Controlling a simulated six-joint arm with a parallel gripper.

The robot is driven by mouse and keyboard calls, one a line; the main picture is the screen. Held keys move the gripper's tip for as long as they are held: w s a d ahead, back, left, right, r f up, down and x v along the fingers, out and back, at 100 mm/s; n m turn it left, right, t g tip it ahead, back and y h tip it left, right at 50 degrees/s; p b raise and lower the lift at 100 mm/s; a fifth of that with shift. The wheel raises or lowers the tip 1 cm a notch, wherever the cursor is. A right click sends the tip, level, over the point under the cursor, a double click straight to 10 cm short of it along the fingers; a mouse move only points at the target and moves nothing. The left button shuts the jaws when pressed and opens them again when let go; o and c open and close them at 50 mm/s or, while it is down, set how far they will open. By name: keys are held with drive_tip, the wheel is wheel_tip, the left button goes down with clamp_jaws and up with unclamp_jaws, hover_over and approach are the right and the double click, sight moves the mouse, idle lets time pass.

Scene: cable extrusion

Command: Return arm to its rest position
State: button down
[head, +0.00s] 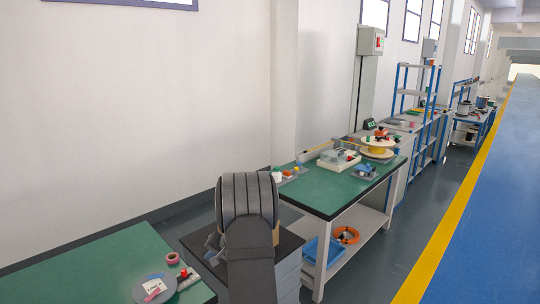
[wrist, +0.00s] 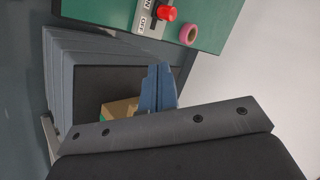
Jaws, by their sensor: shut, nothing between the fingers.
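My gripper (wrist: 159,72) shows in the wrist view as two blue-grey fingers closed together, with nothing between them. It is over the dark top of a grey cabinet (wrist: 88,50). A tan block (wrist: 120,108) with a bit of green beside it shows just left of the fingers, partly hidden by my wrist.
A green table (head: 85,262) at the front left holds a grey disc (head: 153,288), a pink tape roll (head: 172,258) and an on/off switch box with a red button (wrist: 167,13). A second green bench (head: 325,195) behind my arm carries a yellow-white spool (head: 378,147). The blue aisle (head: 480,230) at right is clear.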

drive_tip(key=shift+w+a+f+m+t+y, duration=0.25)
drive_tip(key=shift+a+f+m+y, duration=0.3)
drive_tip(key=shift+a+m, duration=1.15)
drive_tip(key=shift+w+a+f+m+t+y, duration=0.2)
drive_tip(key=shift+a+f+m+t+y, duration=0.4)
drive_tip(key=shift+m, duration=1.95)
drive_tip(key=shift+w+a+f+m+t+y, duration=0.15)
drive_tip(key=shift+a+f+m+y, duration=0.3)
drive_tip(key=shift+a+m, duration=1.3)
drive_tip(key=shift+d+m, duration=0.4)
